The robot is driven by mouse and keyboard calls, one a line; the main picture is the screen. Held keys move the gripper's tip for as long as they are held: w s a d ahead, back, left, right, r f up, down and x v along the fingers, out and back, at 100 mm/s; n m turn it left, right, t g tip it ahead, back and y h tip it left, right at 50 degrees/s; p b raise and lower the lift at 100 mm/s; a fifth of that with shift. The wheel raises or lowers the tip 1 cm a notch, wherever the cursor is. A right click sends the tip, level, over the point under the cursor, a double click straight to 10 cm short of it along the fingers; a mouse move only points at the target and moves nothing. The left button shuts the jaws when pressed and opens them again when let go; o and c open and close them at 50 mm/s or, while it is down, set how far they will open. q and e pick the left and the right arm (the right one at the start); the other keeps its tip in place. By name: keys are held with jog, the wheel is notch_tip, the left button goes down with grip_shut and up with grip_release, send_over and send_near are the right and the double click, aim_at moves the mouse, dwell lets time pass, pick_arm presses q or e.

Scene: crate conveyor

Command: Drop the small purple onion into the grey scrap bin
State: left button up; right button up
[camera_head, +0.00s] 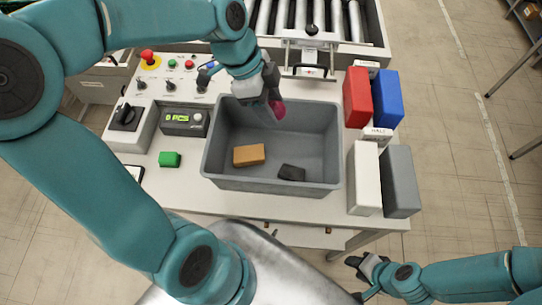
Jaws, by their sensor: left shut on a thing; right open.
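My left gripper (264,98) is over the back part of the grey bin (270,186), shut on the small purple onion (278,108). The onion shows as a magenta-purple patch at the fingers, partly hidden by them. I cannot tell exactly how high it is above the bin floor. The bin stands open on the white table and holds an orange-brown block (249,154) and a dark block (291,173). My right gripper (356,272) is open and empty at the lower right, off the table's front edge.
A green block (169,159), a display box (185,121) and a button panel (172,80) are left. A roller conveyor (318,18) is behind.

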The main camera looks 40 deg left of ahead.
pick_arm(q)
jog(key=shift+b+x, duration=0.3)
jog(key=shift+x, duration=0.45)
jog(key=shift+s+a, duration=0.15)
jog(key=shift+a, duration=0.15)
jog(key=o, duration=1.1)
jog(key=shift+d, duration=0.15)
jog(key=v, duration=1.6)
jog(key=shift+r+b, duration=0.2)
jog(key=shift+b, duration=0.15)
jog(key=shift+s, duration=0.15)
